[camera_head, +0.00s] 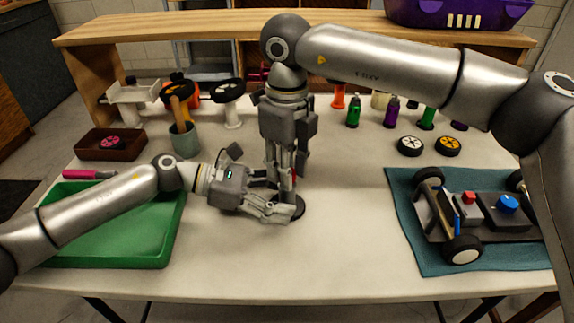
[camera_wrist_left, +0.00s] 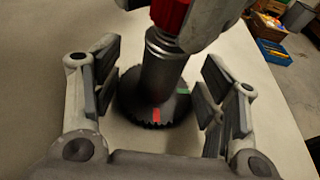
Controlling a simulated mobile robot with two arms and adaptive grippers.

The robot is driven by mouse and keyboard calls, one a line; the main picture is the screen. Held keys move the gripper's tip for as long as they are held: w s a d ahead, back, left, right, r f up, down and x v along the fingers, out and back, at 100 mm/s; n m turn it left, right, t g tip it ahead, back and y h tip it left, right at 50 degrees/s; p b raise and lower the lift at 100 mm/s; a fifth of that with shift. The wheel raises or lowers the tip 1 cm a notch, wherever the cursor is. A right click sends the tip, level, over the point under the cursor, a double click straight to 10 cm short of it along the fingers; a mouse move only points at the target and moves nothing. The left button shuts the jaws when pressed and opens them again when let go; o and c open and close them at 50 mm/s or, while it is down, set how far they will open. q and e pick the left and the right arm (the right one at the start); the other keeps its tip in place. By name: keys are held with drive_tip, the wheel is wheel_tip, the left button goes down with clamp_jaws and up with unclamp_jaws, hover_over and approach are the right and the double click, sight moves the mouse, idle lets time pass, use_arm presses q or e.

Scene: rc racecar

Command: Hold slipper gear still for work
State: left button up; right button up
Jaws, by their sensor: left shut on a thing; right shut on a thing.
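The slipper gear (camera_wrist_left: 178,108) is a dark toothed disc with a red and a green mark, lying flat at the table top. It shows only partly in the head view (camera_head: 301,208). My left gripper (camera_head: 288,207) comes in low from the left and is shut on the gear, its fingers on either side. My right gripper (camera_head: 284,178) points down above it, shut on a tool with a red collar (camera_wrist_left: 171,13). The tool's grey cylindrical end (camera_wrist_left: 162,70) stands over the middle of the gear and hides it. I cannot tell how firmly the tool seats there.
A green tray (camera_head: 120,262) lies at the left. A model car (camera_head: 490,212) sits on a teal mat (camera_head: 405,205) at the right. A cup of tools (camera_head: 184,142), a brown tray (camera_head: 90,148), bottles and wheels stand behind. The front middle of the table is clear.

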drive_tip(key=m, duration=0.4)
drive_tip(key=shift+m, duration=0.4)
drive_tip(key=m, duration=0.9)
drive_tip(key=shift+m, duration=2.3)
drive_tip(key=o, duration=1.1)
drive_tip(key=shift+c, duration=0.2)
drive_tip(key=shift+r, duration=0.1)
